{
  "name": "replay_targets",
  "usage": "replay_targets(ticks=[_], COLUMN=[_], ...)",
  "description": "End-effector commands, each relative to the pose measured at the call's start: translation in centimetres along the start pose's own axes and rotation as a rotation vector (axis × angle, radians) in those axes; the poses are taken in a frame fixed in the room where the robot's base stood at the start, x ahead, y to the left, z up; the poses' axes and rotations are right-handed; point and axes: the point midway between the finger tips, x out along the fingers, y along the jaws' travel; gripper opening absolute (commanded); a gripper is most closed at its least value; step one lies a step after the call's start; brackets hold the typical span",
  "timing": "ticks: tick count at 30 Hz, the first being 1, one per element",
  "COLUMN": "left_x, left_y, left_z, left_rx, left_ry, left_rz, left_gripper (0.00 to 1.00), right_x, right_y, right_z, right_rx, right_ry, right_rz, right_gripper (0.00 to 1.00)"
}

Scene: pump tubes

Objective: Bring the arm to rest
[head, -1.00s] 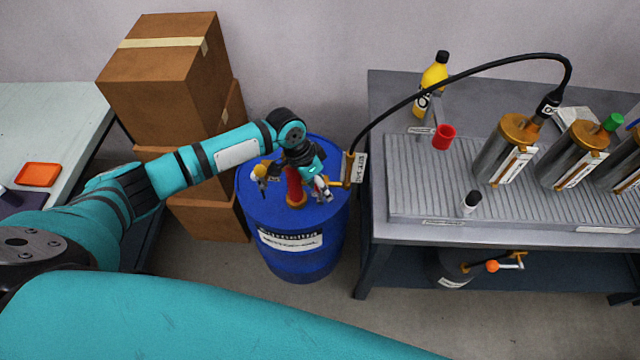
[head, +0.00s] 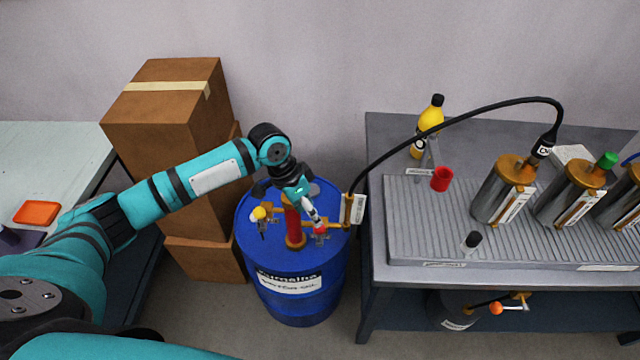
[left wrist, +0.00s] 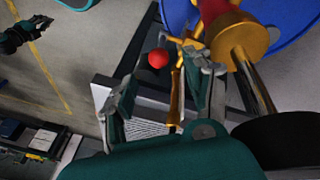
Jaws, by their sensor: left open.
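My left gripper (head: 318,222) is over the top of the blue drum (head: 295,262), beside the red and brass pump column (head: 292,222). In the left wrist view the two fingers of my left gripper (left wrist: 165,98) stand apart, with a small red ball knob (left wrist: 158,58) and a brass rod (left wrist: 176,92) showing between them. I cannot tell whether the fingers touch either one.
A brass outlet with a white tag (head: 359,208) joins a black hose (head: 455,112) that arches to steel cylinders (head: 500,195) on the grey bench (head: 385,130). Stacked cardboard boxes (head: 160,115) stand behind my left arm. A yellow bottle (head: 430,120) stands on the bench.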

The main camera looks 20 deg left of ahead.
Motion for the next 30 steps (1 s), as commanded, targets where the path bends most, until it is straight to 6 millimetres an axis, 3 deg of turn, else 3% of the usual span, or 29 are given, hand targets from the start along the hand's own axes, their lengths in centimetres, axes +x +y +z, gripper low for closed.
replay_targets(ticks=[8,11,14,18,21,30], left_x=[0.6,1.9,3.8,5.2,5.0,2.7], left_y=[0.8,3.0,6.7,12.1,14.3,15.0], left_z=[0.2,0.6,1.4,3.1,5.0,11.3], left_rx=[0.010,0.038,0.074,0.072,0.011,-0.213], left_ry=[0.000,0.006,0.027,0.093,0.140,0.165], left_rz=[0.005,0.015,0.025,0.010,-0.031,-0.185], left_gripper=[0.53,0.53,0.53,0.53,0.53,0.53], right_x=[0.0,0.0,0.0,0.0,0.0,0.0], right_y=[0.0,0.0,-0.1,-0.1,-0.1,-0.1], right_z=[0.0,0.0,0.0,0.0,0.0,0.0], right_rx=[0.000,0.000,0.000,0.001,0.001,0.001], right_ry=[0.000,0.000,0.000,0.000,0.000,0.000], right_rz=[0.000,0.000,-0.001,-0.001,-0.001,-0.001], right_gripper=[0.00,0.00,0.00,0.00,0.00,0.00])
